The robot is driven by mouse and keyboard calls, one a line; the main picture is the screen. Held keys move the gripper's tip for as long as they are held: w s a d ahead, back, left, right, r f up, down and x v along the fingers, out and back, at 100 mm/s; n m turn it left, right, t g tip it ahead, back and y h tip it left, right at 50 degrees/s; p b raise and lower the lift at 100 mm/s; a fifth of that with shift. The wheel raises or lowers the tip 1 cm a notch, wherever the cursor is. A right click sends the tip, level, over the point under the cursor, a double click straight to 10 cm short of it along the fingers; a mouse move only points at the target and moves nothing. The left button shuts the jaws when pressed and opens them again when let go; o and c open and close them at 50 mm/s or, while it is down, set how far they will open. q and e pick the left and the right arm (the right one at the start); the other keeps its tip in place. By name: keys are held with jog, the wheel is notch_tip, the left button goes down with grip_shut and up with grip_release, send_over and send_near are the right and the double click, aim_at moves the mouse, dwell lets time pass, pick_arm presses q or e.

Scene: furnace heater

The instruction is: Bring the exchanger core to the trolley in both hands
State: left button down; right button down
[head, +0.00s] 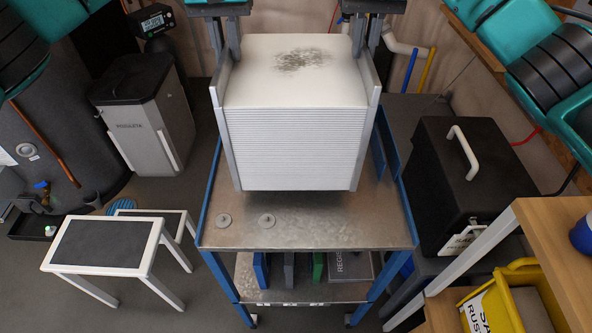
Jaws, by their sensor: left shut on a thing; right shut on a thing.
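The exchanger core (294,150), a pale block with a ribbed front, a dark smudge on its top and grey side plates, is upright over the trolley. My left gripper (228,50) is shut on its left side plate at the upper back. My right gripper (364,45) is shut on its right side plate, level with the left. The blue-framed trolley (330,230) has a bare metal top, and the core hides its back part. I cannot tell whether the core's underside touches the top.
Two small round discs, one here (267,220), lie on the trolley's front left. A black case (470,180) stands close to its right. A white-framed stool (105,245) stands at left, a wooden bench (560,250) at front right, with a yellow bin (510,300) below.

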aim_at(231, 70)
pick_arm(q)
jog(key=shift+a+f, duration=0.1)
pick_arm(e)
jog(key=shift+d+f, duration=0.1)
